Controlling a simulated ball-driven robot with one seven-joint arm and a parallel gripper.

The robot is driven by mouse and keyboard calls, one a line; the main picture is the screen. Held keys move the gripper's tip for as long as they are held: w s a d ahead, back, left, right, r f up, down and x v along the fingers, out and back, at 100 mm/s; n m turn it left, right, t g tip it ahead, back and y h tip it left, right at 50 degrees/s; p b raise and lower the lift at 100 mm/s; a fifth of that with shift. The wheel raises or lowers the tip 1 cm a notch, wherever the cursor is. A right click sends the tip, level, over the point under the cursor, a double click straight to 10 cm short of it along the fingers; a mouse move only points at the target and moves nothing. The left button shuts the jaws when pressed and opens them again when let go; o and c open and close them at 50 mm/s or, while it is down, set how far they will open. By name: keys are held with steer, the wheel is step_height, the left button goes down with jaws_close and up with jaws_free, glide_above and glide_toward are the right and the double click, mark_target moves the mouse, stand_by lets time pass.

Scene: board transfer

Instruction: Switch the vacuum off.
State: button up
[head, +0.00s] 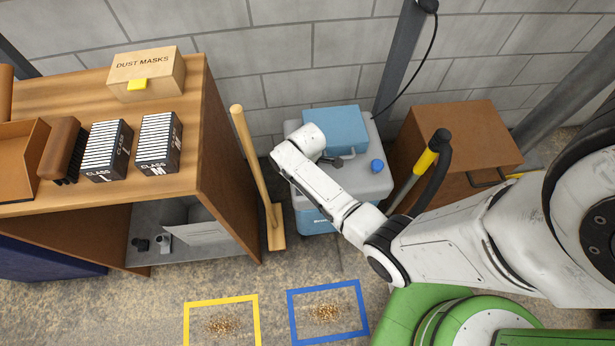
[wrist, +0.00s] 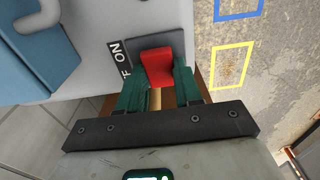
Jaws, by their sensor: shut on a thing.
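The vacuum (head: 360,182) stands on the floor by the wall, with a grey top and blue body parts. Its red switch (wrist: 157,66) shows in the wrist view on a dark plate. Beside it a label (wrist: 120,60) reads ON, with an F partly visible below. My gripper (wrist: 160,84) has its green fingers on either side of the switch's lower end, shut on it. In the head view my arm's end is at the vacuum's left side and hides the gripper and switch.
A wooden bench (head: 225,150) with filter boxes stands left, and a broom (head: 257,175) leans between it and the vacuum. A brown cabinet (head: 455,150) stands right. Yellow (head: 258,320) and blue (head: 290,318) floor squares hold debris.

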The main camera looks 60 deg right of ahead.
stand_by(0.3)
steer(key=o, duration=1)
steer(key=shift+o, duration=0.2)
steer(key=shift+r, duration=0.1)
step_height(320, 180, up, 11)
steer(key=p, duration=0.1)
steer(key=shift+f+p, duration=0.2)
steer(key=shift+p, duration=0.15)
steer(key=s+a+r+m, duration=0.7)
steer(key=s+a+r, duration=0.2)
steer(key=s, duration=0.5)
steer(key=shift+a+m+t, duration=0.4)
steer(key=shift+a, duration=0.7)
